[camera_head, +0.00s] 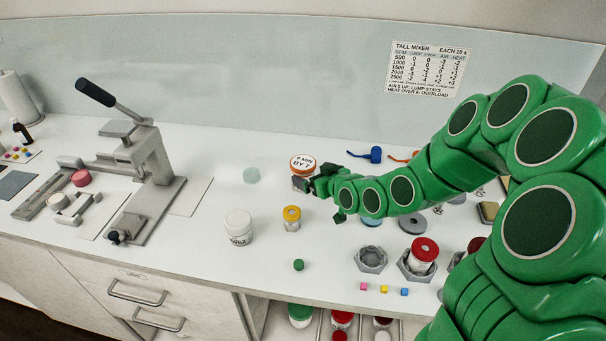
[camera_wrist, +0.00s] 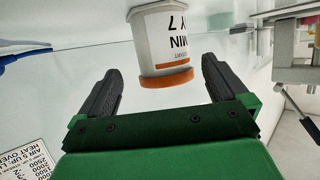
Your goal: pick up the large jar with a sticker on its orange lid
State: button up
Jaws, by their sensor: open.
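The large jar with the orange lid (camera_head: 302,162) stands on the counter towards the back; a white sticker with dark lettering is on its lid. My gripper (camera_head: 320,184) is right beside it on its right, partly covering its lower part. In the wrist view the jar (camera_wrist: 162,38) shows at the top with its orange edge (camera_wrist: 166,80) and upside-down lettering. My gripper's two dark fingers (camera_wrist: 158,78) are spread apart, and that orange edge appears between their tips with gaps on both sides. I cannot tell how deep the jar is between them.
A white jar (camera_head: 239,227) and a small yellow-lidded jar (camera_head: 292,218) stand in front. A pale green disc (camera_head: 252,175) lies to the left. A lever press (camera_head: 150,165) stands farther left. A red-lidded jar (camera_head: 424,250) sits in a hexagonal holder at right. A wall (camera_head: 300,90) runs behind.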

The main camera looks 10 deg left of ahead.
jog(key=shift+x, duration=3.15)
jog(key=shift+s+a, duration=0.1)
jog(key=shift+s, duration=0.05)
jog(key=c, duration=1.2)
jog(key=shift+o, duration=0.2)
jog(key=shift+r, duration=0.1)
